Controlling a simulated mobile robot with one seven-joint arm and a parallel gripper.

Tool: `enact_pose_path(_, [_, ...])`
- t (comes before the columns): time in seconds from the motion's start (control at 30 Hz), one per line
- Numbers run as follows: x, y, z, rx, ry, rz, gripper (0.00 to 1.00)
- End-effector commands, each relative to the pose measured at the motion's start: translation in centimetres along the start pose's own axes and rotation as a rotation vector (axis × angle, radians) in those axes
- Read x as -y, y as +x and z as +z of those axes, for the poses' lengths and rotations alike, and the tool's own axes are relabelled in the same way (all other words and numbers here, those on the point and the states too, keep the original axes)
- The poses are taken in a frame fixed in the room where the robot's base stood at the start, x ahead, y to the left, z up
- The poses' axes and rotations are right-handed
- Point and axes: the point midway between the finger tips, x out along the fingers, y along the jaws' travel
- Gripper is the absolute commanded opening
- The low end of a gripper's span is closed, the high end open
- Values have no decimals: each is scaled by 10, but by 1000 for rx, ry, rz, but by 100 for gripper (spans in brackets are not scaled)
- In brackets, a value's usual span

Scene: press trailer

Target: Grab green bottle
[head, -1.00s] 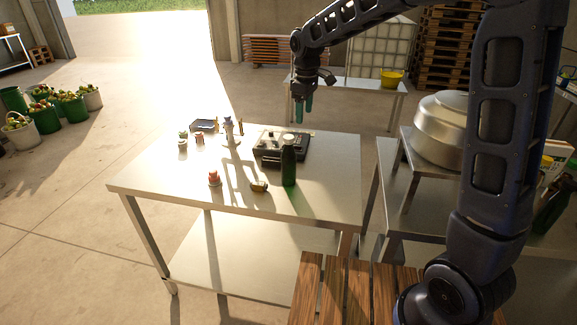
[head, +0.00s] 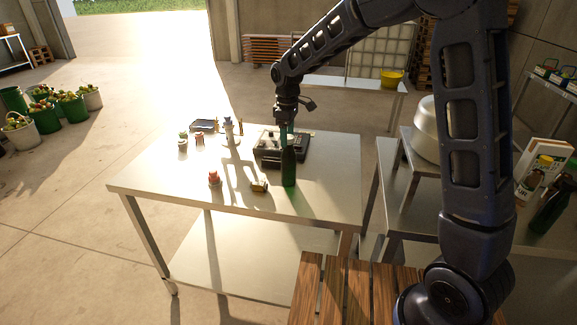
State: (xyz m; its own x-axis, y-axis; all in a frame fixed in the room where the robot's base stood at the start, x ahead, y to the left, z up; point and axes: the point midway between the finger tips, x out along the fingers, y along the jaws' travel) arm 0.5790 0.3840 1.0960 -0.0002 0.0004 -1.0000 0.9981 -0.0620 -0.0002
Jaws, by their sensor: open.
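The green bottle (head: 289,168) stands upright on the steel table (head: 325,205), near its right side. It is dark green. My gripper (head: 287,142), with teal fingers, points down at the bottle's top and is open. The fingers overlap the bottle's neck in the head view. I cannot tell whether they are around the neck, above it or behind it.
A black stove-like device (head: 268,150) sits just behind the bottle. A small jar (head: 259,186) lies left of it, and a small reddish item (head: 214,179) stands further left. A metal pot (head: 425,130) stands at the right, partly behind my arm. The table's front left is clear.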

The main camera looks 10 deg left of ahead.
Motion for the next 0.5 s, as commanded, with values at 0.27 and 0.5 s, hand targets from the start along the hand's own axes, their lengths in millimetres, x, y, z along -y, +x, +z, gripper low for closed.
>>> enact_pose_path(0.27, [-1,37,4,2,0,-2,67])
enact_pose_path(0.5, [-2,45,3,0,0,1,67])
